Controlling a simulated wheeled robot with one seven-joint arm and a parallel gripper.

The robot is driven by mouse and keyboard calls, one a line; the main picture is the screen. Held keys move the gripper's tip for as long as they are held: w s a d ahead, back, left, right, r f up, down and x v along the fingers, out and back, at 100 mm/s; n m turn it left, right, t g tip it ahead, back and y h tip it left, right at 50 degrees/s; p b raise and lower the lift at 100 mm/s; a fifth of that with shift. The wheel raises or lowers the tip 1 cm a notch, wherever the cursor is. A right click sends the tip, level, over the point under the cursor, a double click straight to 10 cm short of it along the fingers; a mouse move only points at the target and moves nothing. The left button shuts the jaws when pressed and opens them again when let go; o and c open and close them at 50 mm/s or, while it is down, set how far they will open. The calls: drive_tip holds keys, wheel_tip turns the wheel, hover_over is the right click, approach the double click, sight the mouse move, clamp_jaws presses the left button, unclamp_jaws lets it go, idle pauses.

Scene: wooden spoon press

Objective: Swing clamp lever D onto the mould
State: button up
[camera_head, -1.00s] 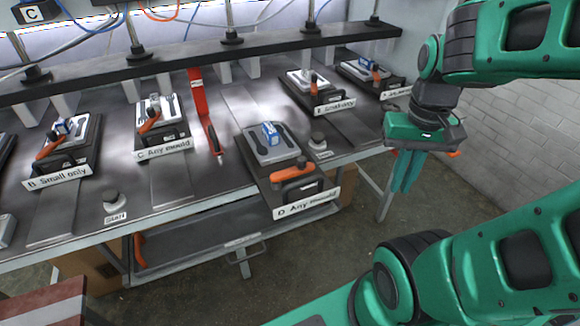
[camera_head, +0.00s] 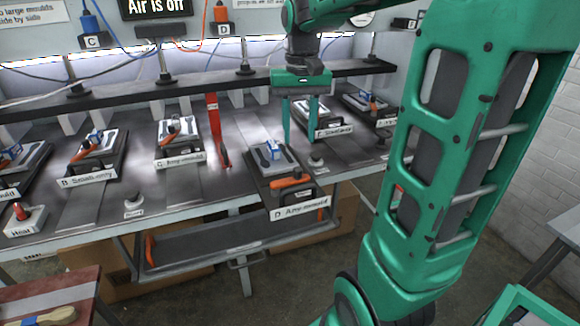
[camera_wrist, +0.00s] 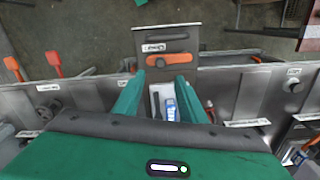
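Station D (camera_head: 301,208), labelled "D Any mould", stands at the bench's front edge. Its grey mould (camera_head: 268,161) lies flat on the dark base, with a blue part (camera_head: 273,146) on top. Orange clamp lever D (camera_head: 290,181) lies across the front of the base, off the mould. My gripper (camera_head: 299,128) is open and empty, pointing down behind and slightly right of the mould. In the wrist view, the blue part (camera_wrist: 171,111) and part of the mould show between my fingers (camera_wrist: 160,98); lever D (camera_wrist: 181,69) is beyond the fingertips.
Station C (camera_head: 178,143) and a red upright lever (camera_head: 214,131) stand left of D. Another station (camera_head: 325,121) stands close right of my gripper. A dark rail (camera_head: 200,85) runs behind the stations. A start button (camera_head: 315,159) sits right of D.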

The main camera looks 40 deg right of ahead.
sight(297, 169)
wheel_tip(297, 169, down, 10)
drive_tip(key=shift+r, duration=0.15)
drive_tip(key=shift+c, duration=0.4)
drive_tip(key=shift+a, duration=0.1)
clamp_jaws()
